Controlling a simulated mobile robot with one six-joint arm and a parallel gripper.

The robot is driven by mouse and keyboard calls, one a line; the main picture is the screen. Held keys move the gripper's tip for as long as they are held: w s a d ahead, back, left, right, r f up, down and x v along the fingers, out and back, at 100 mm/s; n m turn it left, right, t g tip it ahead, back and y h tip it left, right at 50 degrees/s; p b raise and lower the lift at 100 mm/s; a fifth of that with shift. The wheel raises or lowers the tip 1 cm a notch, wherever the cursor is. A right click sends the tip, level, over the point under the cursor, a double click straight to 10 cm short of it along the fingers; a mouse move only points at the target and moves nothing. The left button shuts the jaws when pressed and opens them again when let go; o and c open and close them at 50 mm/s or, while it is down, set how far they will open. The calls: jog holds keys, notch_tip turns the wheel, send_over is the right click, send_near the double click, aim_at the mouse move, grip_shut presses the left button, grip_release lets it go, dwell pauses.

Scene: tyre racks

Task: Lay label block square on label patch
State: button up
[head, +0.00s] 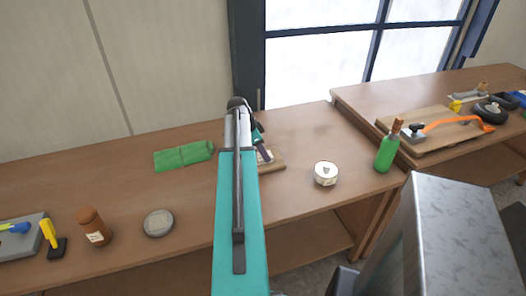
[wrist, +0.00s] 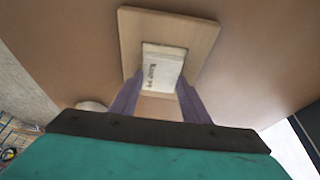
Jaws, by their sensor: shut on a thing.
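My gripper (wrist: 158,86) is shut on the label block (wrist: 163,66), a pale block with dark lettering, seen between its two purple-grey fingers in the wrist view. The block is over a light wooden board (wrist: 200,34) and looks slightly turned against the board's edges. I cannot tell whether it touches the board. A label patch cannot be made out clearly; the block and fingers cover the board's middle. In the head view my gripper (head: 262,150) is at the board (head: 276,163), mostly behind my teal arm, and the block is not clear there.
A green cloth (head: 183,156) lies left of the board. A round white tin (head: 326,174) and a green bottle (head: 387,152) stand to the right. A grey disc (head: 158,223) and a brown bottle (head: 93,227) are front left. Bench surface around the board is clear.

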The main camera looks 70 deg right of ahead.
jog(key=shift+f, duration=0.25)
jog(key=o, duration=1.1)
jog(key=shift+r, duration=0.2)
jog(key=shift+b+v, duration=0.95)
jog(key=shift+v, duration=5.05)
